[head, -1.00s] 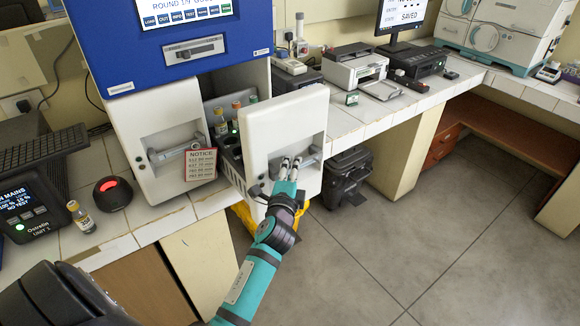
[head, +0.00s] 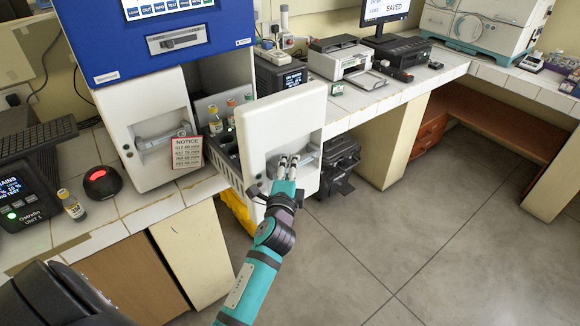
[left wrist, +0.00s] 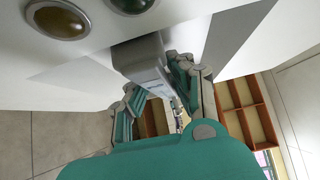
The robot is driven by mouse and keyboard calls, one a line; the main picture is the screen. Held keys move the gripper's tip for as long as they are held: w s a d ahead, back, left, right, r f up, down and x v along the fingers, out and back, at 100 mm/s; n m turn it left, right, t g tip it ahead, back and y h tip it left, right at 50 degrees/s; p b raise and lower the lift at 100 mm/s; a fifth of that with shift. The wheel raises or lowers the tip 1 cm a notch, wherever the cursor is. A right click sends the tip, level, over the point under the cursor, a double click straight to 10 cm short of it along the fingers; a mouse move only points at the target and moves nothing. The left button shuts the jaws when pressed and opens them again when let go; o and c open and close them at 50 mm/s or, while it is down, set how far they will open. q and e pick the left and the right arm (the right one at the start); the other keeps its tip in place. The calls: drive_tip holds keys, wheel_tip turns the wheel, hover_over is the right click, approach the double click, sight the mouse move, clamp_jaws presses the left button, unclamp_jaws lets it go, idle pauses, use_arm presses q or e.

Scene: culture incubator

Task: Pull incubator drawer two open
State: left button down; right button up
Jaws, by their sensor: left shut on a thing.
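The incubator (head: 165,65) has a blue upper part and two white drawers side by side below. The right drawer (head: 300,112) stands pulled out from the housing; no number on it is readable. Several capped bottles (head: 215,122) show behind its front, with dark round wells beside them. My left gripper (head: 287,160) is at this drawer's grey bar handle (head: 311,156), with its fingers closed around it. The left wrist view shows the handle (left wrist: 143,60) between the fingers (left wrist: 158,88). The left drawer (head: 135,105) is shut. My right gripper is not in view.
A red notice card (head: 187,152) hangs at the left drawer's handle. A small bottle (head: 72,205) and a black dome with a red light (head: 101,180) stand on the tiled bench. A black case (head: 338,165) is below the bench. The floor at right is clear.

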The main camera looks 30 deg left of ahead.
use_arm(q)
drive_tip(key=shift+f, duration=0.25)
drive_tip(key=c, duration=1.2)
unclamp_jaws()
drive_tip(key=shift+a+r, duration=0.1)
drive_tip(key=shift+o, duration=0.2)
drive_tip(key=v, duration=0.7)
drive_tip(key=shift+s, duration=0.25)
